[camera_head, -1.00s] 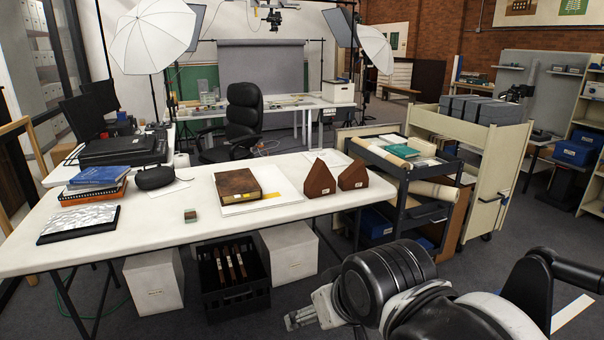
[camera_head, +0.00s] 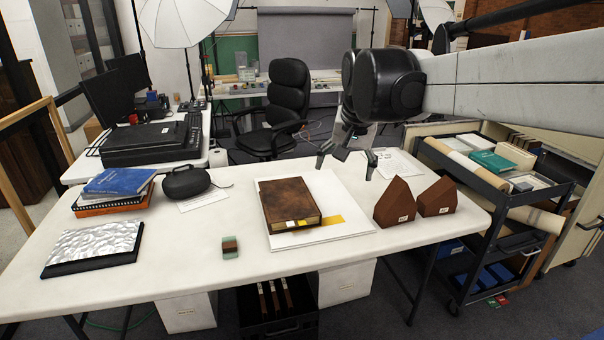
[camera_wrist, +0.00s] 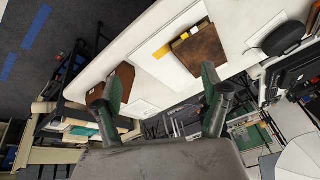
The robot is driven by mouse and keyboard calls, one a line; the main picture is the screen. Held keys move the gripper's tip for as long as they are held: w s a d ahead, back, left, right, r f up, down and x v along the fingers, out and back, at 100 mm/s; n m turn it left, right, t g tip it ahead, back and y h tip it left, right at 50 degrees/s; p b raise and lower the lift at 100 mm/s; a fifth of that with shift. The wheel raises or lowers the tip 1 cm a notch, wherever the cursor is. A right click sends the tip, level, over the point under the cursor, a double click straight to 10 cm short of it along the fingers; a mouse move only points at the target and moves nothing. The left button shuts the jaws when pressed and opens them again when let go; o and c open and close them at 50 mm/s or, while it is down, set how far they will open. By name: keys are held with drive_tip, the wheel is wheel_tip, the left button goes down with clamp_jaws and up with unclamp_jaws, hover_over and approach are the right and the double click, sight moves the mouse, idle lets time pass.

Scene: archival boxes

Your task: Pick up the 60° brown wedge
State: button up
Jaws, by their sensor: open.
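Two brown wedges stand side by side at the right end of the white table. The left wedge (camera_head: 396,203) has a pointed top and a small white label; the right wedge (camera_head: 437,197) stands close beside it, also labelled. I cannot tell which one is the 60° wedge. My gripper (camera_head: 347,163) is open and empty, above the table's back edge, to the left of and behind the wedges. In the wrist view my gripper (camera_wrist: 163,101) has its fingers spread. The brown wedges (camera_wrist: 121,82) show there near the left finger, partly hidden by it.
A brown leather book (camera_head: 288,201) lies on a white board left of the wedges. A small green-brown block (camera_head: 230,247) lies further left. A dark cart (camera_head: 490,180) with rolls and boxes stands right of the table (camera_head: 190,262). An office chair (camera_head: 288,100) stands behind.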

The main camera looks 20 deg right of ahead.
drive_tip(key=w+d+r+m+g+p, duration=0.1)
drive_tip(key=w+d+m, duration=0.2)
drive_tip(key=w+d, duration=0.45)
drive_tip(key=m+g+y+p, duration=0.1)
drive_tip(key=m+g+p, duration=0.25)
drive_tip(key=m, duration=0.55)
hover_over(400, 186)
drive_tip(key=w+d, duration=0.1)
drive_tip(key=d, duration=0.1)
wheel_tip(400, 186, down, 13)
drive_tip(key=f, duration=1.3)
drive_tip(key=shift+w+a+f+p, duration=0.1)
drive_tip(key=shift+w+a+p, duration=0.2)
drive_tip(key=shift+p, duration=0.1)
drive_tip(key=c, duration=1.4)
